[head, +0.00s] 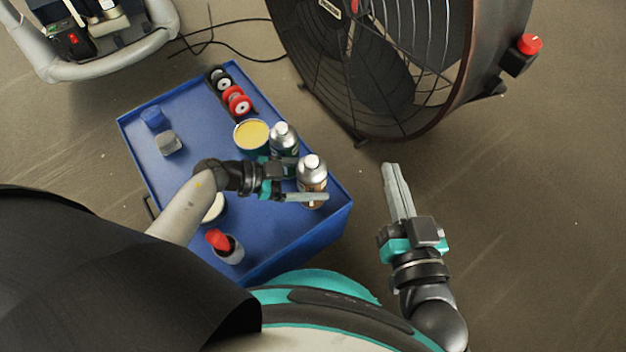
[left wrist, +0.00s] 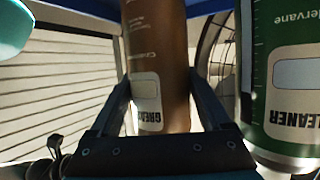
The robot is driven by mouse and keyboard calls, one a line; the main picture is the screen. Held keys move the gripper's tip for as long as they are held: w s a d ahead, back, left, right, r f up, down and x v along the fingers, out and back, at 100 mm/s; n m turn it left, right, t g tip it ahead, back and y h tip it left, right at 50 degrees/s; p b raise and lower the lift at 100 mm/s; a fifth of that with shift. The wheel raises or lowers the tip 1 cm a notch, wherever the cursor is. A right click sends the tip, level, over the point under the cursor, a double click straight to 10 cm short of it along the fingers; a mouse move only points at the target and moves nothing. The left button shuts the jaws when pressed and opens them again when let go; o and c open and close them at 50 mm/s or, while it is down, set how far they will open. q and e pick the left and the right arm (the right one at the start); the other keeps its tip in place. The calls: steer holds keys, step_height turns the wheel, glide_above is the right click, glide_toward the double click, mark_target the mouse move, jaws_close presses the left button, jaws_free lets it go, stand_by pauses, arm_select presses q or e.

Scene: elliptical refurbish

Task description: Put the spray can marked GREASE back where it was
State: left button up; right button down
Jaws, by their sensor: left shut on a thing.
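The GREASE spray can (head: 312,174) is brown with a silver top. It is upright at the right side of the blue cart top (head: 275,230). My left gripper (head: 300,184) is shut on it, with one finger on each side. In the left wrist view the can (left wrist: 158,60) sits between the fingers (left wrist: 165,95), its label partly cut off. I cannot tell whether its base touches the cart. The green CLEANER can (head: 284,138) stands just behind it; it also shows in the left wrist view (left wrist: 292,85). My right gripper (head: 397,188) is empty, fingers together, right of the cart.
On the cart are a yellow-topped tin (head: 251,135), red spools (head: 237,100), a blue cup (head: 152,117), a grey block (head: 168,142) and a red-topped bottle (head: 222,243). A large fan (head: 400,60) stands behind. Bare floor lies to the right.

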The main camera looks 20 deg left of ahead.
arm_select(q)
steer(key=shift+f, duration=0.25)
arm_select(e)
steer(key=shift+s+a+r+t, duration=0.15)
steer(key=shift+s+r+t, duration=0.15)
steer(key=shift+t, duration=0.2)
arm_select(q)
steer(key=o, duration=1.4)
steer(key=shift+f, duration=0.2)
steer(key=shift+c, duration=0.2)
arm_select(e)
steer(key=shift+w, duration=0.1)
arm_select(q)
steer(key=shift+r, duration=0.1)
steer(key=shift+r, duration=0.1)
steer(key=shift+s+a+r, duration=0.1)
steer(key=shift+a, duration=0.15)
steer(key=shift+p+v, duration=0.55)
steer(key=shift+v, duration=0.3)
steer(key=p+v, duration=0.4)
steer(key=v, duration=0.5)
steer(key=shift+s+a, duration=0.2)
steer(key=shift+a, duration=0.1)
arm_select(e)
steer(key=s+d+f+g+h, duration=0.2)
steer(key=d+f+g+h, duration=0.1)
steer(key=d+g, duration=0.5)
steer(key=shift+s+d+g+h, duration=0.25)
steer(key=shift+d+g+h, duration=0.15)
steer(key=shift+g+h, duration=0.4)
